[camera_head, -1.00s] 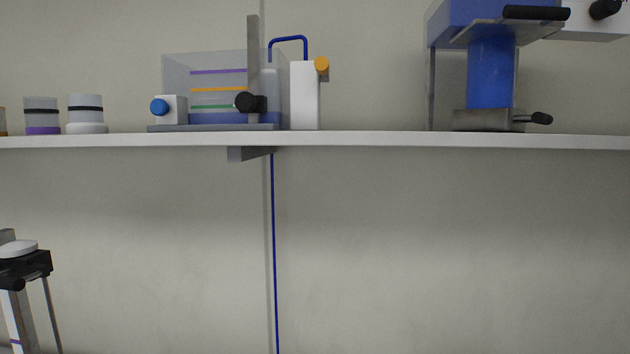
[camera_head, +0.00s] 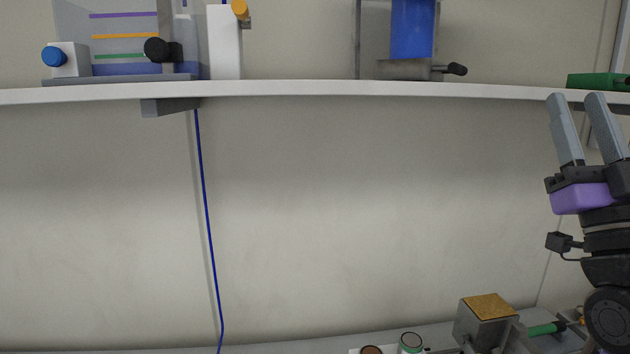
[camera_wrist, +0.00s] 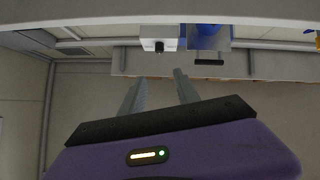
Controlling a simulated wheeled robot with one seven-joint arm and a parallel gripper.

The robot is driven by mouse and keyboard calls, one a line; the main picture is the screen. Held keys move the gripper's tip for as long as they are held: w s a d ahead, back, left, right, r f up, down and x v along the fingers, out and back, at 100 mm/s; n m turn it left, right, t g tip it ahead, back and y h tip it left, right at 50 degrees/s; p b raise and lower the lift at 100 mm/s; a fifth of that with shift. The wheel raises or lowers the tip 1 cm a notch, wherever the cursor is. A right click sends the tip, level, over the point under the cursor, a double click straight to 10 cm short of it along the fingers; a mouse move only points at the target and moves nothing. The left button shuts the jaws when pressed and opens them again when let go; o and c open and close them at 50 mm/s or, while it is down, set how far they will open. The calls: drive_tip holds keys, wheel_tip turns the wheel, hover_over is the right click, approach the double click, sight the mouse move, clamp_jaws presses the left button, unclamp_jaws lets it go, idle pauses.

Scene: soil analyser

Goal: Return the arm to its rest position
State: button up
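My gripper (camera_head: 572,98) is at the right edge of the head view, raised with its two grey fingers pointing up near the shelf's front edge. The fingers are apart and nothing is between them. In the wrist view my gripper (camera_wrist: 155,80) also shows two spread, empty fingers above its purple body. The arm's upper links run out of the head view at the right, so its full pose is hidden.
A white shelf (camera_head: 300,90) crosses the view. On it stand a clear tank (camera_head: 125,20) with coloured stripes and a blue press (camera_head: 412,30). A green object (camera_head: 600,81) lies at its right. Below are a metal block (camera_head: 487,325) and a round container (camera_head: 411,341).

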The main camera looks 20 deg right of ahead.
drive_tip(key=s+a+f+m+g, duration=0.15)
drive_tip(key=a+f, duration=0.25)
drive_tip(key=f, duration=0.6)
drive_tip(key=s+a+f+m+g+y, duration=0.15)
drive_tip(key=a+f, duration=0.35)
drive_tip(key=f, duration=0.5)
drive_tip(key=a+f+m+g, duration=0.1)
drive_tip(key=a+f+g, duration=0.25)
drive_tip(key=f, duration=0.65)
drive_tip(key=s+a+f+n+g+y, duration=0.2)
drive_tip(key=s+a+f+n+y, duration=0.1)
drive_tip(key=s+a+f+y, duration=0.2)
drive_tip(key=s+a+f+n+g+y, duration=0.3)
drive_tip(key=s+a+f, duration=0.7)
drive_tip(key=s+f, duration=0.4)
drive_tip(key=shift+s+a+n+y, duration=0.3)
drive_tip(key=shift+s+n+y, duration=0.3)
drive_tip(key=shift+s+y, duration=0.3)
